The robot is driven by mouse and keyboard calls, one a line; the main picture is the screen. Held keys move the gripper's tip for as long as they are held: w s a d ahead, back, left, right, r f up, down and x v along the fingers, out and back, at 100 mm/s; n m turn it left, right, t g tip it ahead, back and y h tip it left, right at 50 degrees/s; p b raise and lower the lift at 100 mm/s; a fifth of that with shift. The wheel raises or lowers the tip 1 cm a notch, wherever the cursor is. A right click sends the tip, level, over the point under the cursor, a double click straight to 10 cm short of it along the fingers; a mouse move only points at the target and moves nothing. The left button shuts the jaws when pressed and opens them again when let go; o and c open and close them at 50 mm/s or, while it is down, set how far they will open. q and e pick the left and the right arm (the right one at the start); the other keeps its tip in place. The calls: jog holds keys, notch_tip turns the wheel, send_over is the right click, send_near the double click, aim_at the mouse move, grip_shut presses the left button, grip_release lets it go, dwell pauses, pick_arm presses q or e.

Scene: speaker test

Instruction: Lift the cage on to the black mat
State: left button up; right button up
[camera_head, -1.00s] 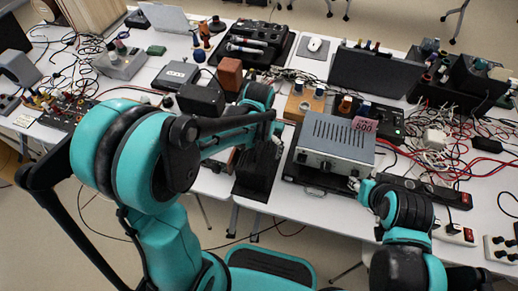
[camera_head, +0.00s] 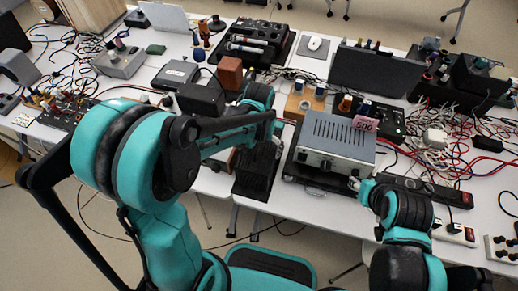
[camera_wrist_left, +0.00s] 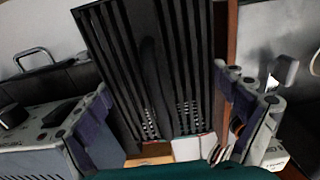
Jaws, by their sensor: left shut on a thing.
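The black ribbed cage (camera_head: 257,172) is at the near edge of the table in the head view, left of a grey instrument. It fills the middle of the left wrist view (camera_wrist_left: 160,65), its slats running lengthwise. My left gripper (camera_wrist_left: 170,118) is shut on the cage, with a finger on each side. A black flat mat (camera_head: 289,168) shows at the edges under the grey instrument; I cannot tell if it is the task's mat. My right gripper (camera_head: 358,184) is at the front right corner of the instrument; its opening is too small to tell.
The grey instrument (camera_head: 335,145) with a pink tag stands right beside the cage. A brown block (camera_head: 230,73) and a black box (camera_head: 200,99) stand behind my left arm. Tangled cables (camera_head: 450,140) and a power strip (camera_head: 456,233) crowd the right side.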

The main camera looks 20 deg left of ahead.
pick_arm(q)
jog(key=shift+f, duration=0.15)
jog(key=o, duration=1)
